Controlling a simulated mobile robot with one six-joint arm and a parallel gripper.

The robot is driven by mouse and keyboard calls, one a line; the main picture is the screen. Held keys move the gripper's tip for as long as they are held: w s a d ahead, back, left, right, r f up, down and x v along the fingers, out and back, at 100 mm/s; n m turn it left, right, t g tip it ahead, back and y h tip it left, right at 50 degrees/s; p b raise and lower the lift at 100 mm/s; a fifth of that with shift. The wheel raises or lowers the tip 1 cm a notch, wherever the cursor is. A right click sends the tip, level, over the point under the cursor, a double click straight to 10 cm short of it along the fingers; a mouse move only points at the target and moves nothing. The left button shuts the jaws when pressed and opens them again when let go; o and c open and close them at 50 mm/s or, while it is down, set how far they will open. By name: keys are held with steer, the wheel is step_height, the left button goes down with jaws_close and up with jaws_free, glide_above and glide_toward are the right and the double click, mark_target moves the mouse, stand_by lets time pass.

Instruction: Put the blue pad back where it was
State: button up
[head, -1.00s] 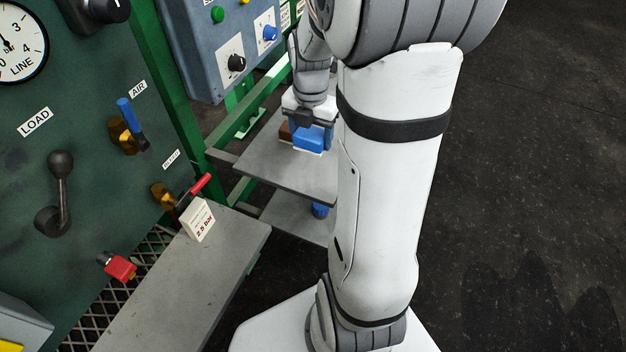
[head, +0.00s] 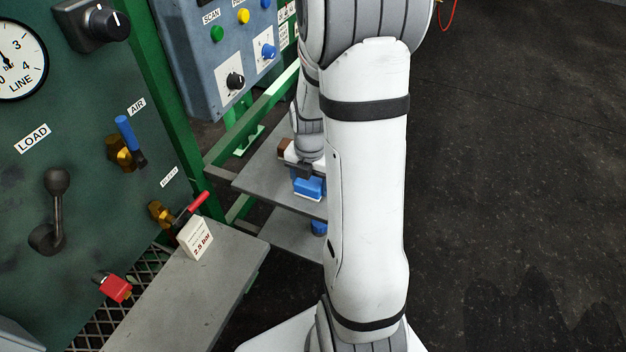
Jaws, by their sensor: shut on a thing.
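The blue pad (head: 310,187) is in the head view, over the front part of the grey upper shelf (head: 262,184), with a pale strip along its lower edge. My gripper (head: 305,173) is shut on the pad from above. My own arm hides part of the gripper and the right side of the shelf. I cannot tell whether the pad touches the shelf or hangs just above it. A brown block (head: 284,146) is farther back on the shelf, partly hidden by my wrist.
A blue object (head: 319,228) shows on the lower shelf (head: 285,232). A grey bench (head: 190,290) with a "2.5 bar" card (head: 195,238) is in front. The green panel (head: 75,180) with valves and a lever stands left, and a blue control box (head: 215,60) is above the shelf.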

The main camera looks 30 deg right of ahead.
steer(key=shift+f, duration=0.2)
steer(key=o, duration=1)
steer(key=shift+o, duration=0.2)
steer(key=shift+r, duration=0.2)
step_height(320, 180, up, 11)
steer(key=s+a+r+m+t, duration=0.1)
steer(key=s+a+r+m, duration=0.2)
steer(key=m, duration=0.9)
steer(key=s+a+r+m+t, duration=0.1)
steer(key=s+a+r+m, duration=0.2)
steer(key=s+a+m, duration=0.5)
steer(key=s+m+p, duration=0.1)
steer(key=m, duration=0.4)
steer(key=shift+s+a+r+m+t, duration=0.15)
steer(key=shift+r+m+t, duration=0.15)
steer(key=shift+r, duration=0.1)
